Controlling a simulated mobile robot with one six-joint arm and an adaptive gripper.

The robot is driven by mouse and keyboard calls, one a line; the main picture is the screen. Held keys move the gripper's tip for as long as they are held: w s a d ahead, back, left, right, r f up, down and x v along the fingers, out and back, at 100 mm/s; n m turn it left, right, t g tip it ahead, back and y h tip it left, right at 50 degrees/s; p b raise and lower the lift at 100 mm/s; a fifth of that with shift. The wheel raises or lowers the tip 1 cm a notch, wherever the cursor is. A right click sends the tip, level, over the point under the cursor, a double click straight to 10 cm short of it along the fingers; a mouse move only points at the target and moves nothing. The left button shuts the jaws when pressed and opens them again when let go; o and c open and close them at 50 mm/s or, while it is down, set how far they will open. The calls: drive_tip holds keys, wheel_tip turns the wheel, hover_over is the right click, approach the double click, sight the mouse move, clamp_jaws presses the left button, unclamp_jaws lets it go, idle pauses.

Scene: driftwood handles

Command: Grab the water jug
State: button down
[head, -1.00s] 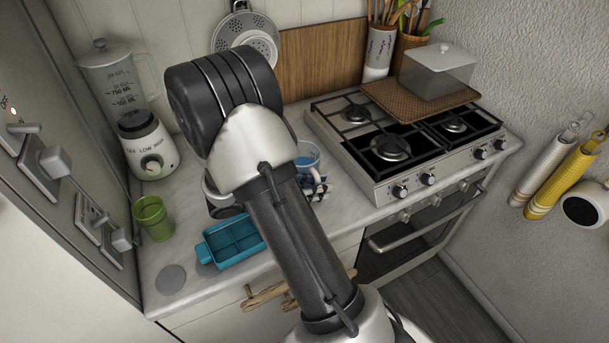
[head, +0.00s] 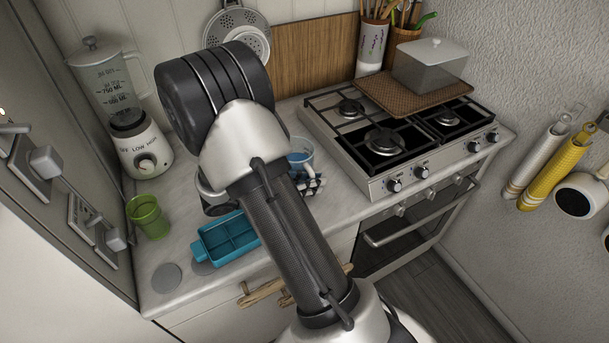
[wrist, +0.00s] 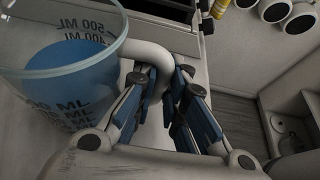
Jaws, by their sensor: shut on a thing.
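The water jug (wrist: 62,70) is clear, with measuring marks and blue liquid inside. It fills the left of the wrist view. Its pale curved handle (wrist: 150,52) runs between the fingers of my gripper (wrist: 162,76), which is shut on it. In the head view the jug (head: 301,158) shows only in part, beside my arm, over the counter near the stove. I cannot tell whether the jug's base touches the counter.
A blue tray (head: 228,240), a green cup (head: 148,217) and a blender (head: 142,150) stand on the counter (head: 190,190) to the left. The stove (head: 385,145) is to the right.

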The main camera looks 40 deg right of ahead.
drive_tip(key=shift+r, duration=0.15)
wheel_tip(320, 180, up, 20)
drive_tip(key=p, duration=0.7)
idle(0.6)
